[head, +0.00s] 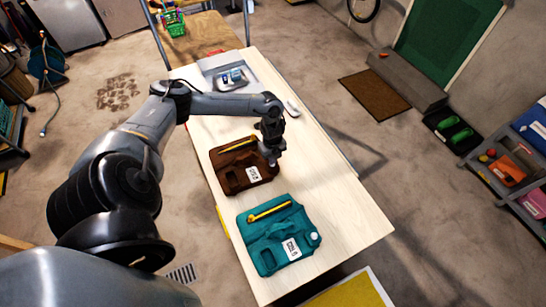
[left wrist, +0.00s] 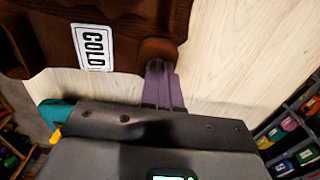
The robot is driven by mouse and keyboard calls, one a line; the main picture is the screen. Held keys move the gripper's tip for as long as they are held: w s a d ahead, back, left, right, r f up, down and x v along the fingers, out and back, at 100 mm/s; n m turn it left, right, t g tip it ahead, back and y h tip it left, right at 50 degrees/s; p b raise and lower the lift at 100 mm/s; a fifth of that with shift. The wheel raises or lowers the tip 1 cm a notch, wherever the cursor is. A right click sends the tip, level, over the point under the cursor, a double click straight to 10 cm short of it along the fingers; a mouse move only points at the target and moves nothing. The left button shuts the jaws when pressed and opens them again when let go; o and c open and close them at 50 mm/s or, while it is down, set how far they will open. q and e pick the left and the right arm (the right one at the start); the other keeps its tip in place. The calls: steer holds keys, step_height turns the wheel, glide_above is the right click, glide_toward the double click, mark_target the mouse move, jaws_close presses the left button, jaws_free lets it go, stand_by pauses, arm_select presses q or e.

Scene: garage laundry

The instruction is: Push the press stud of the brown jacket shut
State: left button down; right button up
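The brown jacket (head: 228,178) lies folded on the pale table, with a white label reading COLD (left wrist: 93,48) and a yellow strip along its top. My left gripper (head: 275,157) points down at the jacket's right edge. In the left wrist view its purple-grey fingers (left wrist: 163,86) are together, with their tips at a rounded brown corner (left wrist: 157,50) of the jacket. They appear to touch it, with no cloth seen between them. The press stud itself is not visible; the fingertips may hide it. My right gripper is not in view.
A teal jacket (head: 262,238) with a white label and a pale round stud (head: 315,237) lies nearer on the table (head: 345,210). A grey tray (head: 215,66) stands at the far end.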

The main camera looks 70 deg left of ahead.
arm_select(q)
step_height(320, 180, up, 4)
steer(key=p, duration=0.3)
steer(key=shift+s+p, duration=0.15)
steer(key=shift+p, duration=0.15)
step_height(320, 180, up, 9)
steer(key=b, duration=0.1)
steer(key=shift+b, duration=0.35)
steer(key=shift+r, duration=0.1)
